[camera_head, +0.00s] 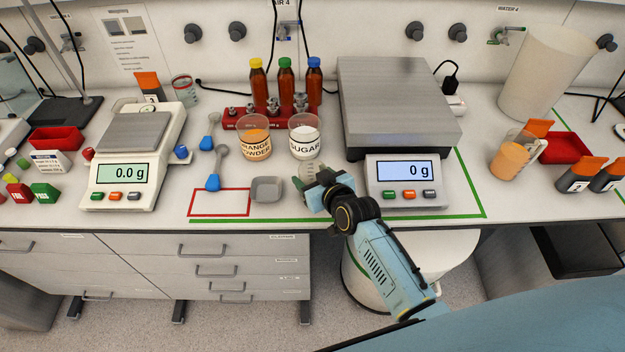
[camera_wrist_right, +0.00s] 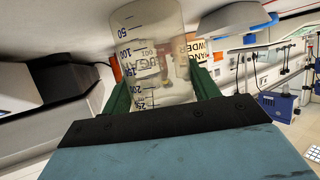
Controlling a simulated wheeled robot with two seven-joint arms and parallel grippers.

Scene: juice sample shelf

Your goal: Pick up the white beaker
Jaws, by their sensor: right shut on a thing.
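A small see-through, whitish beaker (camera_head: 309,169) with dark blue graduation marks is at the bench's front, just in front of the sugar jar. In the right wrist view the beaker (camera_wrist_right: 150,55) fills the space between the two green fingers. My right gripper (camera_head: 318,186) is shut on it from the front edge side. The fingers touch both sides of its wall. Its base is partly hidden by the gripper, and I cannot tell whether it is clear of the bench. My left gripper is not in view.
The sugar jar (camera_head: 303,136) and orange powder jar (camera_head: 254,138) stand close behind. A large scale (camera_head: 402,166) reading 0 g is just right. A grey weighing dish (camera_head: 266,189) lies left. A tall white container (camera_head: 547,72) stands at the back right.

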